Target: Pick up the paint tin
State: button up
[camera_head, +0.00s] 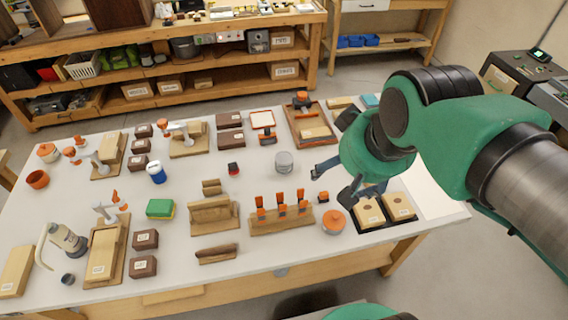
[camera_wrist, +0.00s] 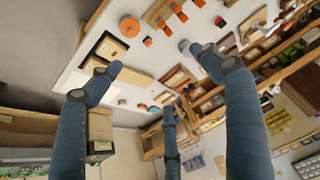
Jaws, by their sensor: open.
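A small grey round tin (camera_head: 284,162), which looks like the paint tin, stands upright on the white table right of the middle. My gripper (camera_head: 335,182) is to the right of it, above the table, with its fingers spread and nothing between them. In the wrist view the gripper (camera_wrist: 155,75) is open and empty. There the tin (camera_wrist: 184,45) shows only partly, close by the tip of the right finger, which covers some of it. I cannot tell from this view whether they touch.
A wooden rack with orange-handled tools (camera_head: 283,211) stands in front of the tin. An orange-lidded pot (camera_head: 334,222) and a black tray with two boxes (camera_head: 386,223) are near my gripper. A wooden tray (camera_head: 308,122) lies behind. Bare table surrounds the tin.

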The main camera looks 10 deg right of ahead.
jog(key=w+g+p, duration=0.2)
jog(key=w, duration=1)
jog(key=m+g+p, duration=0.1)
jog(key=g+p, duration=0.2)
jog(key=p, duration=0.2)
send_over(284, 156)
notch_tip(284, 156, down, 24)
jog(key=shift+w+d+f, duration=0.1)
jog(key=shift+d+f, duration=0.05)
jog(key=shift+f, duration=0.05)
jog(key=shift+f, duration=0.1)
notch_tip(284, 156, down, 8)
jog(key=shift+f+b, duration=0.15)
jog(key=shift+b, duration=0.75)
jog(key=shift+f, duration=0.1)
